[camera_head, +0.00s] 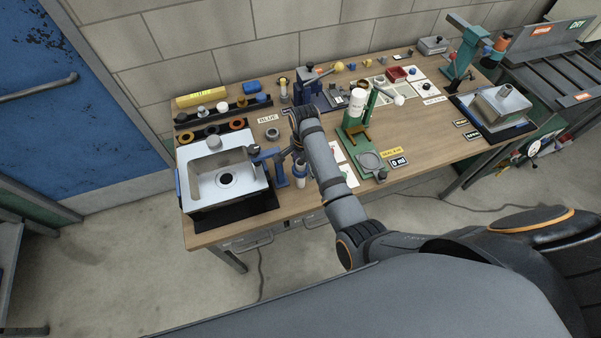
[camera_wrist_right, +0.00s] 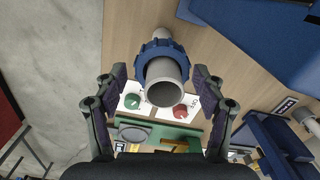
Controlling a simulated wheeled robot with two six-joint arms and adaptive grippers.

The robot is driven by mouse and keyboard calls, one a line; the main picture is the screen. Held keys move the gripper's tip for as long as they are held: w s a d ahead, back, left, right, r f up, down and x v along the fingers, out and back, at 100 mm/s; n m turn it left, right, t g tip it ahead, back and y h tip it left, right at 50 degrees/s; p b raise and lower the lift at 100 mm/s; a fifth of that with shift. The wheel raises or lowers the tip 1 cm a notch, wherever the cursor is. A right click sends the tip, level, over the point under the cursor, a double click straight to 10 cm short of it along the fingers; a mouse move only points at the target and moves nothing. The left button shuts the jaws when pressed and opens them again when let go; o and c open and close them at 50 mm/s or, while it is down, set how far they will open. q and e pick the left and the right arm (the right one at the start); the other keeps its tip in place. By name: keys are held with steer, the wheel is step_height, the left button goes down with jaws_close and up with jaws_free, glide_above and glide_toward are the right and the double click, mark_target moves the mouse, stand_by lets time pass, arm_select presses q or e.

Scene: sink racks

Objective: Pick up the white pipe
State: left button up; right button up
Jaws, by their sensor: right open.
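The white pipe (camera_head: 300,182) stands near the front edge of the bench, right of the sink basin, with a blue ring nut (camera_wrist_right: 160,50) around it. In the right wrist view the pipe's open end (camera_wrist_right: 166,94) faces the camera. My right gripper (camera_wrist_right: 160,80) is open, with one finger on each side of the pipe and visible gaps between. In the head view my right gripper (camera_head: 294,150) is at the pipe's top, partly hidden by its own wrist. My left gripper is not in view.
A metal sink basin (camera_head: 252,180) stands left of the pipe, with a blue stand (camera_head: 278,176) between them. A green fixture (camera_head: 355,146) and printed cards (camera_head: 346,174) lie to the right. A yellow box (camera_head: 200,95) and several fittings line the back.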

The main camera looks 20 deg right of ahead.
steer(key=f, duration=0.2)
steer(key=a+f+p, duration=0.1)
steer(key=f, duration=0.1)
steer(key=shift+d+f, duration=0.1)
steer(key=shift+f, duration=0.4)
jaws_close()
